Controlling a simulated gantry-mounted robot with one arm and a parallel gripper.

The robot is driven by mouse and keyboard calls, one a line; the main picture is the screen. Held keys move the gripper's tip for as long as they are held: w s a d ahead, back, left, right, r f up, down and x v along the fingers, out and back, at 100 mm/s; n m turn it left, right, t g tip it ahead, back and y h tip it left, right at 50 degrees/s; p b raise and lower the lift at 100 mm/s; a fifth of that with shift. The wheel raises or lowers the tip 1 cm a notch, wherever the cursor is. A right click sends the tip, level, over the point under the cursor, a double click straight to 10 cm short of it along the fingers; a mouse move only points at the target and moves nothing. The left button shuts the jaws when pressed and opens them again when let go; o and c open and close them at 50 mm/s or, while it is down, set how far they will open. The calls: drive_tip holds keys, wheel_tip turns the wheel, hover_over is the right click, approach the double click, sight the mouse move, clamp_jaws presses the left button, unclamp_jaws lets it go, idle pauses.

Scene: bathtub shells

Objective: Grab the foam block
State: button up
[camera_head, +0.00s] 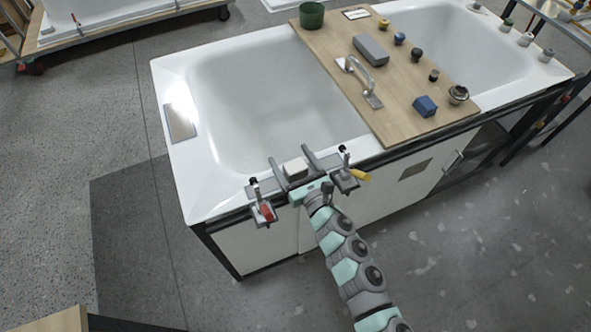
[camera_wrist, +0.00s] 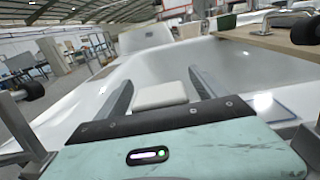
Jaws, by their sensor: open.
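A small off-white block (camera_head: 295,168), which looks like the foam block, is at the tub's near rim. It lies between the two fingers of my gripper (camera_head: 290,156). In the wrist view the pale block (camera_wrist: 160,95) is close to the palm, with my gripper's fingers (camera_wrist: 158,78) on either side. The fingers are apart, and a gap shows between each finger and the block. The block's underside is hidden, so I cannot tell exactly what it rests on.
Clamps with a red handle (camera_head: 266,211) and a yellow handle (camera_head: 361,175) flank my gripper. The left basin (camera_head: 270,100) is empty.

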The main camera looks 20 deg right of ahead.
drive_tip(key=shift+w, duration=0.15)
drive_tip(key=c, duration=1.5)
drive_tip(key=shift+o, duration=0.2)
drive_tip(key=shift+r, duration=0.1)
wheel_tip(320, 180, up, 20)
drive_tip(key=p, duration=1.1)
